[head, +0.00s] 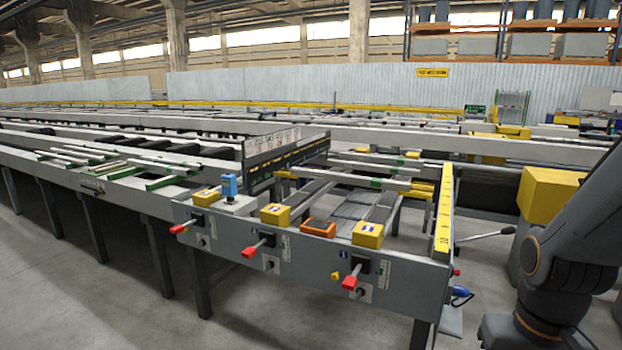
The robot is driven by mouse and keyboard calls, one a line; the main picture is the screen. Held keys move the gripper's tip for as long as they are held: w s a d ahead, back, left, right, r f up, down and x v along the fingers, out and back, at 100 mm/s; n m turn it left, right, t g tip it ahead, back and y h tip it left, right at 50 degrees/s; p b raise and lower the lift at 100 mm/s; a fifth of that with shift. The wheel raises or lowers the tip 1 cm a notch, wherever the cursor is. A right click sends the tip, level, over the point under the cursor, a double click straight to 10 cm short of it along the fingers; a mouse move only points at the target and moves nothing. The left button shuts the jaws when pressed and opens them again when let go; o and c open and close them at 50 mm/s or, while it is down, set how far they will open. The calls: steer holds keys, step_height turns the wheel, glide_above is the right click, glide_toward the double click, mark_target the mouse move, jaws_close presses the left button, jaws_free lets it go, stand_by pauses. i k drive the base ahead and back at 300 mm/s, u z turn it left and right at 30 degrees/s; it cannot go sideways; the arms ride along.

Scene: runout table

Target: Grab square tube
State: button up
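Two long light-grey bars lie across the far part of the near runout table (230,222). The nearer bar (345,178) runs from beside the dark side panel to yellow blocks at the right. The farther bar (372,166) lies roughly parallel behind it. They look like square tubes, but their section is too small to tell. Several shorter pale bars (75,154) rest on green supports at the left. My gripper is out of view; only part of my dark arm shows at the right edge, apart from the table.
The table's front panel carries red-handled levers (254,247), yellow boxes (275,214) and an orange box (318,227). A yellow rail (444,208) edges its right side. A yellow machine block (547,192) stands at the right. Concrete floor (275,315) in front is clear.

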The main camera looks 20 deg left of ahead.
mark_target(363, 181)
steer(key=u, duration=0.8)
steer(key=i, duration=0.7)
steer(key=u, duration=0.85)
steer(key=i, duration=1.75)
steer(key=z, duration=1.3)
steer(key=i, duration=0.6)
steer(key=z, duration=0.7)
